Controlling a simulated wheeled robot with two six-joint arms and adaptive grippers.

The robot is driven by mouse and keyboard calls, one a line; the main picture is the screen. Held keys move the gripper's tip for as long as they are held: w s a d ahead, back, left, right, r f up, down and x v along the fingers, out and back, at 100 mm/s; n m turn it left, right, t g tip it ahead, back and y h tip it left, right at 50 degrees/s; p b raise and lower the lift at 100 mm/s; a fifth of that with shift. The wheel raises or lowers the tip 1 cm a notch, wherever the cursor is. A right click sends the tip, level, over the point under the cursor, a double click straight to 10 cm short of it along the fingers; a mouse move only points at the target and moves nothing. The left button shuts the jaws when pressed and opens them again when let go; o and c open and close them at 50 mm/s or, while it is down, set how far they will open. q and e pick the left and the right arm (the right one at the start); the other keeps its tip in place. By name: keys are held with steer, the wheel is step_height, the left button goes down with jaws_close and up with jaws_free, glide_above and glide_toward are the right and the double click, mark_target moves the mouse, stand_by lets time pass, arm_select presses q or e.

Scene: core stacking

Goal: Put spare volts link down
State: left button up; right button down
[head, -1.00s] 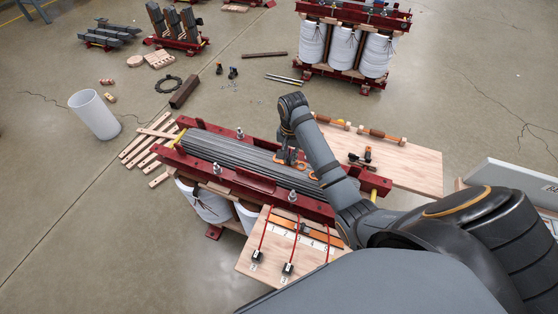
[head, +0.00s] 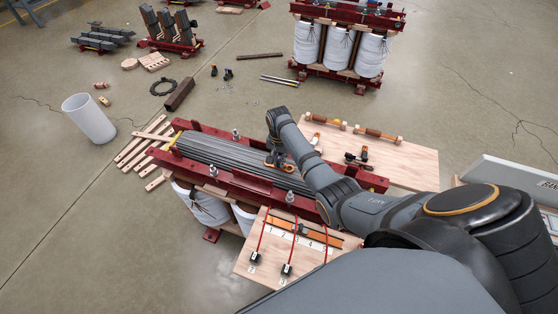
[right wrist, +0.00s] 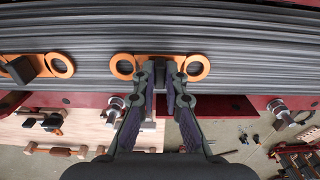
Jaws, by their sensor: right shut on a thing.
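My right gripper (right wrist: 162,98) is shut on an orange link with a ring at each end (right wrist: 122,66) and a dark grip in the middle. It holds the link over the grey laminated core (right wrist: 240,45); I cannot tell whether the link touches it. In the head view the right gripper (head: 277,160) is above the middle of the core (head: 215,154), partly hidden by my arm. A second orange two-ring link (right wrist: 61,65) with a dark block shows to the left in the right wrist view. My left gripper is not in view.
Red clamp beams (head: 225,186) with upright bolts flank the core. A numbered wooden board (head: 250,262) with red leads is at its near side. A wooden board (head: 415,165) with tools lies to the right.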

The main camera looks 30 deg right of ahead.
steer(key=c, duration=1.4)
jaws_free()
steer(key=shift+f, duration=0.1)
step_height(320, 180, up, 12)
steer(key=shift+r, duration=0.15)
